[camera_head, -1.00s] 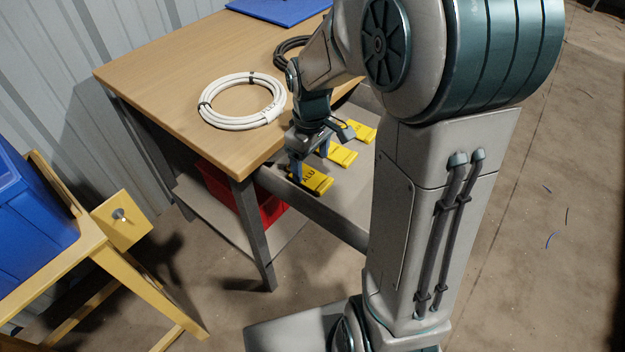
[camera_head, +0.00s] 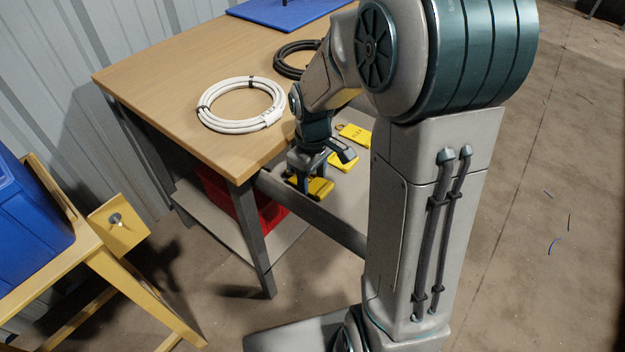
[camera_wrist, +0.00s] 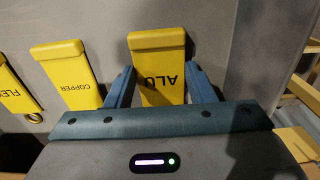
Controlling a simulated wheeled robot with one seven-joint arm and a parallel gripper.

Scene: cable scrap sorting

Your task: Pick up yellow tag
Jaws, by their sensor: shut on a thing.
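Three yellow tags lie in the grey open drawer under the tabletop. The nearest, the ALU tag (camera_head: 322,188), is between the fingers of my gripper (camera_head: 307,183); the gripper is shut on it, low in the drawer. In the wrist view the ALU tag (camera_wrist: 157,60) shows its lettering upside down, with a blue finger on each side. The COPPER tag (camera_wrist: 66,75) lies to its left, and the FLEX tag (camera_wrist: 12,88) is cut by the left edge. In the head view the middle tag (camera_head: 343,162) and the farthest tag (camera_head: 356,134) lie free.
The drawer's front wall (camera_head: 325,222) runs close by my gripper. A white cable coil (camera_head: 240,126), a dark coil (camera_head: 283,69) and a blue board (camera_head: 280,12) are on the table (camera_head: 165,75). A red bin (camera_head: 268,211) stands below. A blue crate (camera_head: 30,215) is at left.

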